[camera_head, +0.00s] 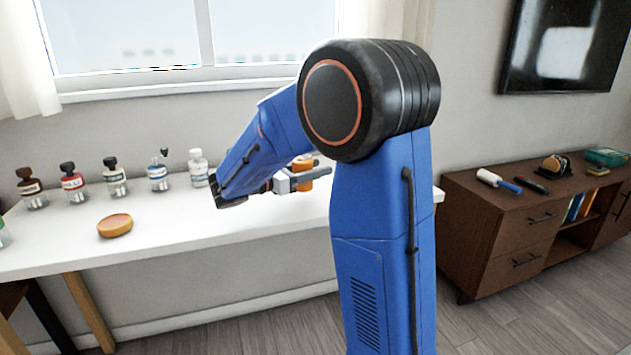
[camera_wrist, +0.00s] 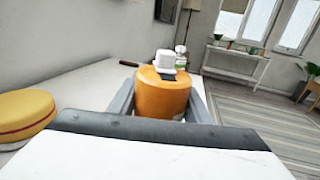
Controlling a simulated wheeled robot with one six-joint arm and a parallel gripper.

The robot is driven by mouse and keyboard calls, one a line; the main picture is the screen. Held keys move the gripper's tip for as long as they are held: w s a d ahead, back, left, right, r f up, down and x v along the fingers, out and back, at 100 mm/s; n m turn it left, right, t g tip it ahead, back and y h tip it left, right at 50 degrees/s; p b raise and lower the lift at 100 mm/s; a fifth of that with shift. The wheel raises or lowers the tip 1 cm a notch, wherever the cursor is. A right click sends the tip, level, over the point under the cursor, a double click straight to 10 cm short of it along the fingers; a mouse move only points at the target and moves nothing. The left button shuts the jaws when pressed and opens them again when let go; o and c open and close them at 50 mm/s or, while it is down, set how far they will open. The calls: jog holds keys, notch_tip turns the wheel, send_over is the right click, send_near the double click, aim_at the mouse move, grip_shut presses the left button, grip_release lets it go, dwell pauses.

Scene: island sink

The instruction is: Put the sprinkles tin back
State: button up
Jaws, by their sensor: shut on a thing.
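My gripper (camera_wrist: 158,108) is shut on an orange round container (camera_wrist: 163,95), which I take for the sprinkles tin. In the wrist view its rounded side stands between the two grey fingers, with a white cap-like piece at its top. In the head view the orange container (camera_head: 303,163) shows beyond the fingers, above the right part of the white table. No label on it can be read. I cannot tell whether its base touches the table.
Several capped bottles (camera_head: 114,180) line the back of the white table (camera_head: 60,240). A yellow round thing with a red band (camera_wrist: 25,115) is near my gripper's left. A brown cabinet (camera_head: 490,225) stands right.

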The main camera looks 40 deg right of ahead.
jog(key=shift+f, duration=1.75)
jog(key=shift+f, duration=0.1)
jog(key=o, duration=1.1)
jog(key=shift+o, duration=0.2)
jog(key=shift+a, duration=0.1)
jog(key=a, duration=1.2)
jog(key=shift+w, duration=0.25)
